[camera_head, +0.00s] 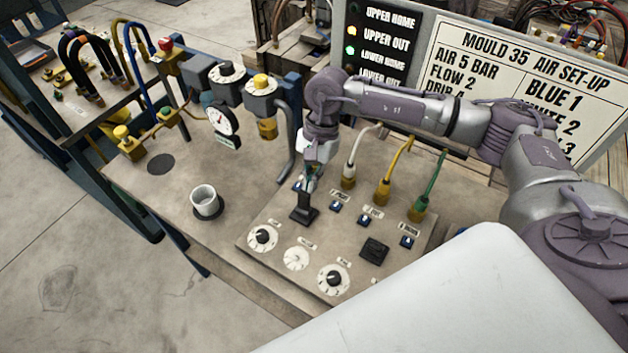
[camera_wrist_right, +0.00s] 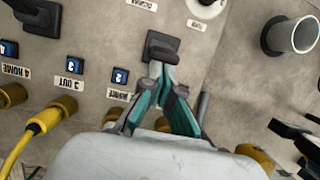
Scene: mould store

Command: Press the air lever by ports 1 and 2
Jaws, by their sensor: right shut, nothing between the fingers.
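The air lever (camera_head: 304,208) is black with a square base, on the beige control panel near the blue numbered port buttons. In the wrist view the lever (camera_wrist_right: 163,47) lies just beyond my fingertips. My right gripper (camera_head: 311,178) is above the lever and pointing down, with its fingers together and nothing between them. In the wrist view the fingertips of the right gripper (camera_wrist_right: 161,70) meet at the lever's near side; I cannot tell whether they touch it. The blue button labelled 2 (camera_wrist_right: 120,76) is left of the fingers there. My left gripper is not in view.
White (camera_head: 348,176), yellow (camera_head: 383,190) and green (camera_head: 417,209) hose connectors stand behind the buttons. A second black lever (camera_head: 374,250) is at the panel's right. Dials (camera_head: 263,238) line the front. A white cup (camera_head: 205,201) stands left. The set-up sign (camera_head: 520,75) is behind.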

